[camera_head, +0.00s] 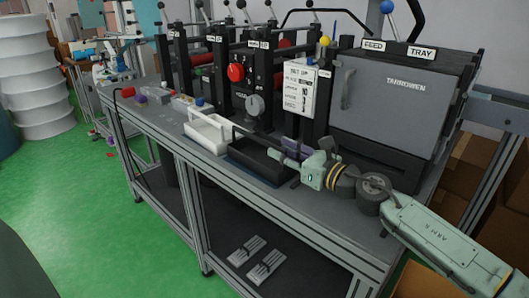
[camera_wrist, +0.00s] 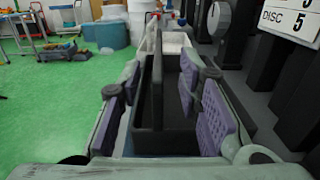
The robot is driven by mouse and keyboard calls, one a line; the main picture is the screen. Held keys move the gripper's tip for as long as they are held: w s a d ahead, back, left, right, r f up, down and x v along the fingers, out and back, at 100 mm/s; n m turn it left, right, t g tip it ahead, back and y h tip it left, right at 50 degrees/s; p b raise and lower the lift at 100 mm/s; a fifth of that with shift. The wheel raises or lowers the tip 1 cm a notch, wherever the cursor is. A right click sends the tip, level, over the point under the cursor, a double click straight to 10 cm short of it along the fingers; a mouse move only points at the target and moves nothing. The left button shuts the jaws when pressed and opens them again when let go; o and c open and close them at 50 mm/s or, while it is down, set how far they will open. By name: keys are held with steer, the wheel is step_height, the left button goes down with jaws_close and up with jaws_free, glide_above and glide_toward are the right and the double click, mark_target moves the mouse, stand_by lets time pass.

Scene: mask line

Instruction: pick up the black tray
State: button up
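The black tray (camera_head: 250,160) sits on the bench top, right of the white tray (camera_head: 206,136). In the wrist view the black tray (camera_wrist: 178,137) lies ahead, with its upright dark handle bar (camera_wrist: 157,92) running away from me. My gripper (camera_head: 284,154) is at the tray's right end in the head view. In the wrist view my gripper (camera_wrist: 157,108) is open, with purple-padded fingers on either side of the handle bar and gaps visible between. The head view does not clearly show the fingertips.
A large grey machine box (camera_head: 390,105) stands behind my arm. Black press frames and a white sign (camera_head: 299,88) stand behind the trays. Small items, including a purple block (camera_head: 141,99), lie along the bench's left. Green floor is open in front.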

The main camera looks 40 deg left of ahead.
mark_target(265, 140)
steer(key=shift+w+a, duration=0.1)
steer(key=shift+a, duration=0.65)
steer(key=a+p, duration=0.2)
steer(key=a, duration=0.1)
steer(key=a+p, duration=0.1)
steer(key=shift+w+a+r, duration=0.1)
steer(key=shift+a+r, duration=0.15)
steer(key=shift+r, duration=0.05)
steer(key=shift+w+a+f, duration=0.1)
steer(key=shift+a+f, duration=0.05)
steer(key=shift+a, duration=0.2)
jaws_close()
